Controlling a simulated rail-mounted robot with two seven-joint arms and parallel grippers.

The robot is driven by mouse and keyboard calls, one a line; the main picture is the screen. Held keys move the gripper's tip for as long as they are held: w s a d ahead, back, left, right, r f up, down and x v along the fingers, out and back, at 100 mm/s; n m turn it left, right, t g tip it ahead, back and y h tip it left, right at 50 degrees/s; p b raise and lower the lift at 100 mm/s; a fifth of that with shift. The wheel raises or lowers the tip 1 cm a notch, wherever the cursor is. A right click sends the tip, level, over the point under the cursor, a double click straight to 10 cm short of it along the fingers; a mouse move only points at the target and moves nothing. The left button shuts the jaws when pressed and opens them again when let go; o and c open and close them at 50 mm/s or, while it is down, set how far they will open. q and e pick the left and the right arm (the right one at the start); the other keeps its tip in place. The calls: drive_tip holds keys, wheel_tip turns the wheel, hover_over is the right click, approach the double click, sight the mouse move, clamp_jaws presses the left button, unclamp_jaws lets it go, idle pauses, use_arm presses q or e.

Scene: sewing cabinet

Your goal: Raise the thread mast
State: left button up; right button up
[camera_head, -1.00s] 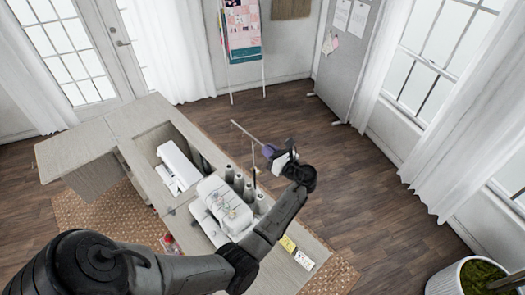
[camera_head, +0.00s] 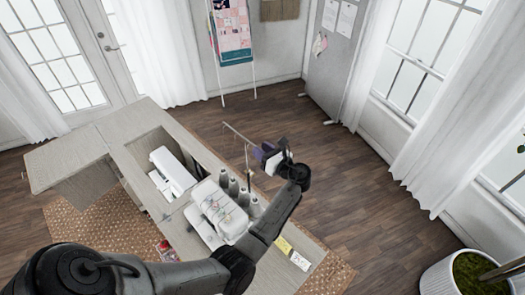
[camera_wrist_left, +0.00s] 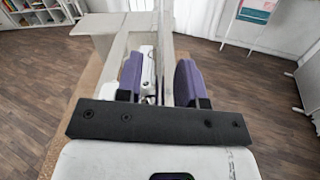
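The thread mast (camera_head: 248,158) is a thin upright rod with a slanting crossbar at its top. It stands behind the white sewing machine (camera_head: 215,212) with several grey thread cones (camera_head: 243,196). My left gripper (camera_head: 264,153) is at the mast, just right of its upper rod in the head view. In the left wrist view, the purple finger pads of the left gripper (camera_wrist_left: 162,82) stand apart. A pale, see-through upright strip shows between them; I cannot tell whether it touches either pad. My right gripper is not in view.
The wooden cabinet (camera_head: 92,142) carries a second white machine (camera_head: 172,170) in a recess. Yellow and white cards (camera_head: 283,245) lie at its near right end. A plant pot (camera_head: 452,277) stands at lower right.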

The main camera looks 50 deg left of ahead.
use_arm(q)
drive_tip(key=shift+d+f, duration=0.1)
drive_tip(key=shift+d, duration=0.3)
drive_tip(key=w+d+b, duration=0.2)
drive_tip(key=d+b, duration=0.2)
drive_tip(key=d, duration=0.9)
drive_tip(key=shift+a, duration=0.1)
